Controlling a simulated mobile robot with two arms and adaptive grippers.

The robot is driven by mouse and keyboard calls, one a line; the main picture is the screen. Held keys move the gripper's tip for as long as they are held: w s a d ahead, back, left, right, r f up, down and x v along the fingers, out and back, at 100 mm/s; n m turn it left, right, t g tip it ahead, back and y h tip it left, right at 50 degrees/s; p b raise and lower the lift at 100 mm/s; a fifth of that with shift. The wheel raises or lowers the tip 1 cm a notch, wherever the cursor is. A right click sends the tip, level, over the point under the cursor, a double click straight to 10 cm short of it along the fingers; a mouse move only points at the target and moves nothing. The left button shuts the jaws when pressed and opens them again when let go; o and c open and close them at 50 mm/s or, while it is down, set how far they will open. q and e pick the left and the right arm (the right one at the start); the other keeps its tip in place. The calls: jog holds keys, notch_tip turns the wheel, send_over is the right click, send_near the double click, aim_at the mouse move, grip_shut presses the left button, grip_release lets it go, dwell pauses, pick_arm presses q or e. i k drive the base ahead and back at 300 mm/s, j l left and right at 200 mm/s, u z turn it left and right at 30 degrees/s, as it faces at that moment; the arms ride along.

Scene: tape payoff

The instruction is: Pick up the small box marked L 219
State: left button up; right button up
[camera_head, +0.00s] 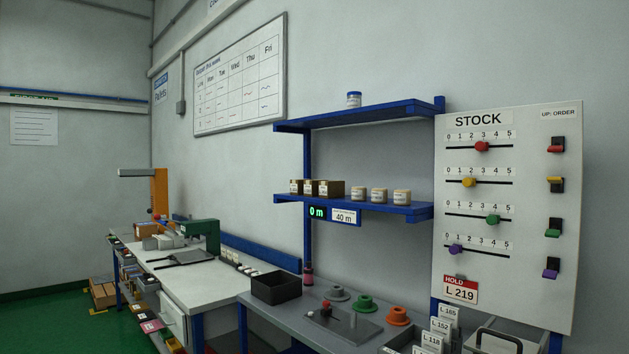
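No box with a readable L 219 mark shows. A red and white HOLD tag (460,289) reading L 219 hangs at the lower left of the stock board (510,230). Several small brown boxes (330,189) stand at the left of the blue shelf's lower board (420,211); their labels are too small to read. Several tan containers (379,195) with pale labels stand to their right. Upright white cards (440,326), some reading L 165, L 152 and L 118, stand at the bottom right. Neither of my grippers is in view.
A grey bench (262,311) below the shelf holds a black tray (276,288), a green spool (364,304) and an orange spool (398,316). A white table (190,283) with a green device (203,232) stands left. Green floor (60,325) is open at far left.

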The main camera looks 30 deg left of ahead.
aim_at(311, 187)
jog(key=i+j, duration=0.15)
jog(key=j, duration=0.3)
jog(key=i+j+u, duration=0.1)
jog(key=j, duration=0.3)
jog(key=i+j+u, duration=0.1)
jog(key=j, duration=0.35)
jog(key=i+j, duration=0.3)
jog(key=i+j+u, duration=0.1)
jog(key=j, duration=0.4)
jog(key=i, duration=0.05)
